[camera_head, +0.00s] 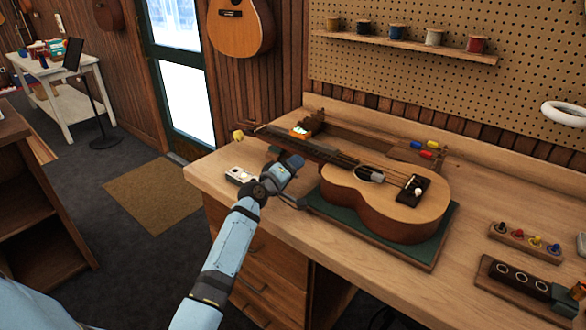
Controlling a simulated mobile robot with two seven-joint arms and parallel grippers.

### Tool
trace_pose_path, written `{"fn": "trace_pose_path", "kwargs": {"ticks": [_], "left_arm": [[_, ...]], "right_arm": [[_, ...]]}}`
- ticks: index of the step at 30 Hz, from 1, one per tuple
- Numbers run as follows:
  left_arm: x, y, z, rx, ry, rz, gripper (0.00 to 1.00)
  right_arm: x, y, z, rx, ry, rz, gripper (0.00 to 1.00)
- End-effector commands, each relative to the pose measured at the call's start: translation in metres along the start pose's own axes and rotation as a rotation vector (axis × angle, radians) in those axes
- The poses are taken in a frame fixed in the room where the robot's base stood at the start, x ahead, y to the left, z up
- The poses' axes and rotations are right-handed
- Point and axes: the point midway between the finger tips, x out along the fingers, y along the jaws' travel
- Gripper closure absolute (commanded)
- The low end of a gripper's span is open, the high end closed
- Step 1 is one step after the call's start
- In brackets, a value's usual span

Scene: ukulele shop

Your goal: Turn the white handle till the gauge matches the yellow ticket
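A ukulele (398,198) lies on a green mat (428,253) on the workbench, its neck pointing to the back left. My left gripper (296,161) is beside the front side of the neck; its fingers are too small and partly hidden to tell open from shut. A small yellow piece (238,135) shows at the head end; I cannot tell if it is the ticket. A small white-topped item (239,175) lies on the bench left of my wrist. A small lit display (299,132) shows behind the neck. My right gripper is out of view.
A peg block (525,240) and a dark wooden holder (520,282) stand at the right. Red, yellow and blue pieces (424,150) lie behind the ukulele. A shelf (405,43) carries several spools.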

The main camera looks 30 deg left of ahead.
Motion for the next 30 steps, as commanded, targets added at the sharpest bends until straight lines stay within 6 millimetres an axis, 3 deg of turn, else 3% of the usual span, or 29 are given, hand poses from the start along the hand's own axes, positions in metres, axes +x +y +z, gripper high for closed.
{"fn": "trace_pose_path", "kwargs": {"ticks": [11,24,30], "left_arm": [[-0.009,-0.001,0.000,0.000,0.000,-0.001,0.53],[-0.102,-0.001,0.001,0.001,-0.001,-0.002,0.53],[-0.130,-0.001,0.000,0.000,0.000,-0.002,0.53]], "right_arm": [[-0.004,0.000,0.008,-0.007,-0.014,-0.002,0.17],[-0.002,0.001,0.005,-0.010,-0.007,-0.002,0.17],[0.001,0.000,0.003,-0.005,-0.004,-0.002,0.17]]}}
